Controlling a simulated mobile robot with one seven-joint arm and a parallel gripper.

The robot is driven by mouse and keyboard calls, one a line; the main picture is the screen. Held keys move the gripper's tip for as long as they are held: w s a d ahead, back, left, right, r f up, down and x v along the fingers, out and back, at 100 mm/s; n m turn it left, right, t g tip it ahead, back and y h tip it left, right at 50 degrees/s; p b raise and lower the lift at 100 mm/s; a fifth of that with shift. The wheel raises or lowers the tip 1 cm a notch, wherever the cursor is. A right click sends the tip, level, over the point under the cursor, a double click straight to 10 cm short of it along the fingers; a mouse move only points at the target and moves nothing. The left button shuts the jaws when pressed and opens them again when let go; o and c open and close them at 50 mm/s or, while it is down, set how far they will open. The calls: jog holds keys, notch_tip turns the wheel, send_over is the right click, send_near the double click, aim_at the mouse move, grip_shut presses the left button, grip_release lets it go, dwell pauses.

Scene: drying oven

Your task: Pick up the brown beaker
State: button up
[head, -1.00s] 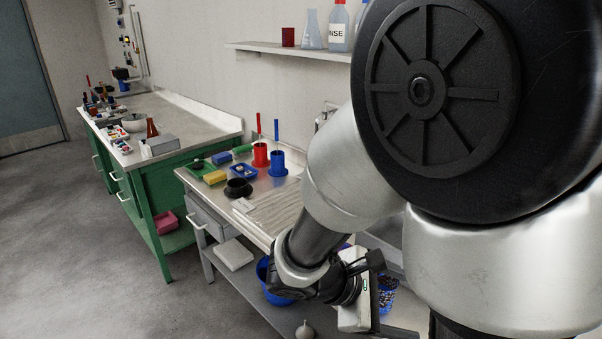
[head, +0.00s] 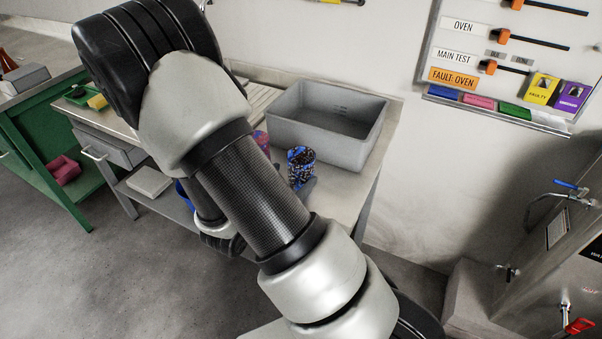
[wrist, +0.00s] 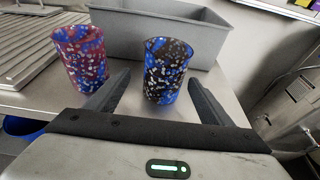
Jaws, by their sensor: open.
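The brown beaker (wrist: 167,70) is a dark brown cup with blue and pale speckles. It stands upright on the metal bench, and it also shows in the head view (head: 301,168), partly behind my arm. My gripper (wrist: 157,84) is open in the wrist view, with one finger to the left and one to the right of the brown beaker. Clear gaps show on both sides. I cannot tell how far the fingertips reach along it.
A red and blue speckled beaker (wrist: 81,58) stands to the left, close to my left finger. A grey tub (head: 290,125) sits behind both beakers. A ridged drainer (wrist: 35,48) lies at the left. The bench's right edge is close by.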

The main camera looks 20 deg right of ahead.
jog(key=x, duration=0.3)
jog(key=shift+w+d+f, duration=0.1)
jog(key=shift+d, duration=0.1)
jog(key=shift+s+b+x, duration=0.15)
jog(key=shift+b+x, duration=0.25)
jog(key=shift+x, duration=0.95)
jog(key=shift+s+b+x, duration=0.15)
jog(key=shift+b+x, duration=0.2)
jog(key=shift+x, duration=1)
jog(key=shift+d+f, duration=0.1)
jog(key=shift+c, duration=0.4)
jog(key=c, duration=1.1)
jog(key=shift+c, duration=0.3)
